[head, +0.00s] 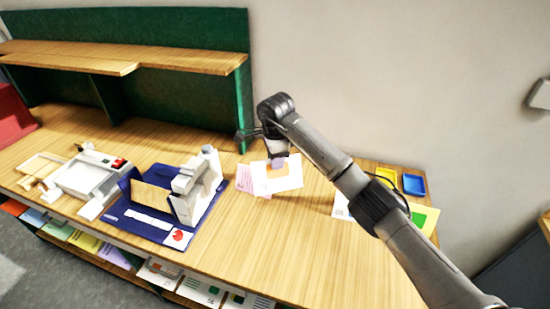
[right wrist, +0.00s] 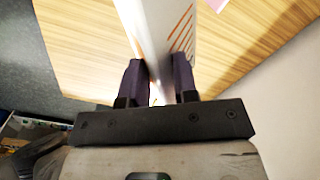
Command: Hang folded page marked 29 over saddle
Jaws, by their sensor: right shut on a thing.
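My right gripper (head: 279,160) is shut on a white folded page (head: 285,180) with an orange patch, held above the table. In the right wrist view the two dark fingers (right wrist: 159,85) pinch the page (right wrist: 155,30), which shows orange lines on one face. I cannot read the number 29 on it. A white and grey stand with a wooden panel (head: 152,195) sits on a blue mat (head: 148,228) left of the gripper; I cannot tell for sure which part is the saddle. My left gripper is not in view.
A pink printed sheet (head: 246,179) lies beside the held page. Yellow and blue trays (head: 414,185) stand at the right behind my arm. A white device (head: 95,175) is at the left, below a raised wooden shelf (head: 120,58). The front middle of the table is clear.

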